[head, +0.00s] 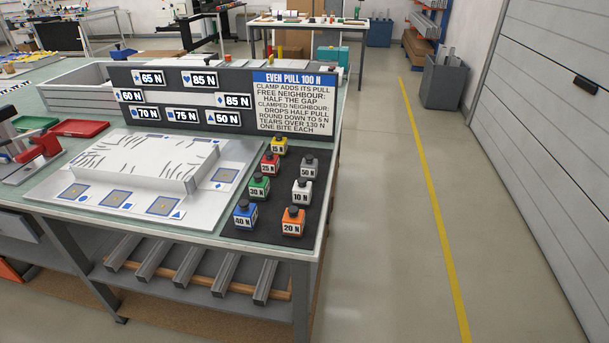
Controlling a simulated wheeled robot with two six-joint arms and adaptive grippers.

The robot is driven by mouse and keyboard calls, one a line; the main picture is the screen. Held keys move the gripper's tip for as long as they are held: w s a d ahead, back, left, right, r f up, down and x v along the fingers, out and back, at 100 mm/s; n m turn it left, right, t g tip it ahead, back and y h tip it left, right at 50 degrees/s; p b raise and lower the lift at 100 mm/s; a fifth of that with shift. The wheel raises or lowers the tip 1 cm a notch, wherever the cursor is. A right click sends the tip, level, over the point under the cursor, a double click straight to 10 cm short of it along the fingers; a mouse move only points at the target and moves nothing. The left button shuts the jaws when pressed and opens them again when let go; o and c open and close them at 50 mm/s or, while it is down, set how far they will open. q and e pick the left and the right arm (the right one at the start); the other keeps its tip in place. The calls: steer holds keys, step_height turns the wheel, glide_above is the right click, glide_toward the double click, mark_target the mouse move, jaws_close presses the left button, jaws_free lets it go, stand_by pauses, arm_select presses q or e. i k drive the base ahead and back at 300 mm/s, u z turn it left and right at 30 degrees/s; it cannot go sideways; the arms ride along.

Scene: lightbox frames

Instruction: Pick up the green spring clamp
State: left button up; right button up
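The green spring clamp (259,188) is a small block with a dark top and a "30 N" label. It stands on the black mat (262,222) at the right end of the workbench. It is in the left column of clamps, between the red "25 N" clamp (270,164) and the blue "40 N" clamp (245,214). The white "10 N" clamp (302,192) stands to its right. Neither of my grippers is in view.
The orange "20 N" (293,222), yellow "15 N" (279,150) and grey "50 N" (308,167) clamps share the mat. A white lightbox frame (150,160) lies left. A sign board (221,98) stands behind. Floor right of the bench is clear.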

mark_target(260, 189)
steer(key=k, duration=1.2)
steer(key=z, duration=0.7)
steer(key=i, duration=1.25)
steer(key=u, duration=0.15)
